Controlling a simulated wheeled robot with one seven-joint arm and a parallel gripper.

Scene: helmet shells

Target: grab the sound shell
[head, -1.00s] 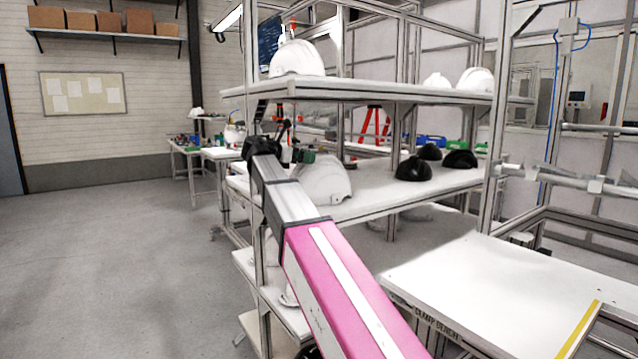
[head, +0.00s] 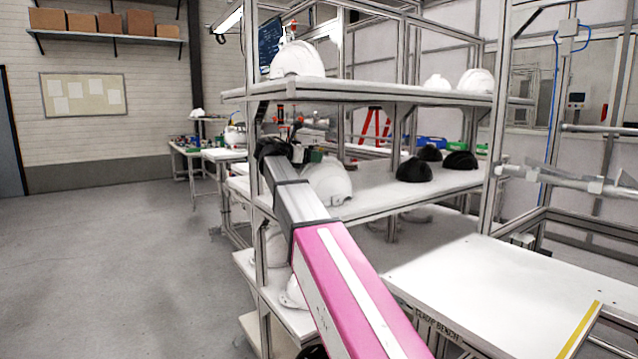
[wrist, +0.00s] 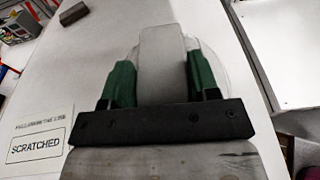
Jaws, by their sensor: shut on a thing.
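A white helmet shell (head: 328,183) is at the left end of the middle shelf (head: 375,197). My gripper (head: 313,157) is at its upper left, and my arm covers part of it. In the wrist view the green fingers of my gripper (wrist: 164,82) are on either side of a pale raised ridge (wrist: 162,50). The shell's rounded white edge (wrist: 208,58) shows behind them. My gripper is shut on this shell. A card reading "SCRATCHED" (wrist: 37,146) lies on the white surface to its left. I cannot tell whether the shell touches the shelf.
Several black shells (head: 413,170) sit further right on the middle shelf. White shells (head: 297,60) stand on the top shelf (head: 370,92), above my gripper. Rack posts (head: 489,150) stand at the right. A white bench (head: 480,270) is at the lower right. Open floor (head: 110,260) lies left.

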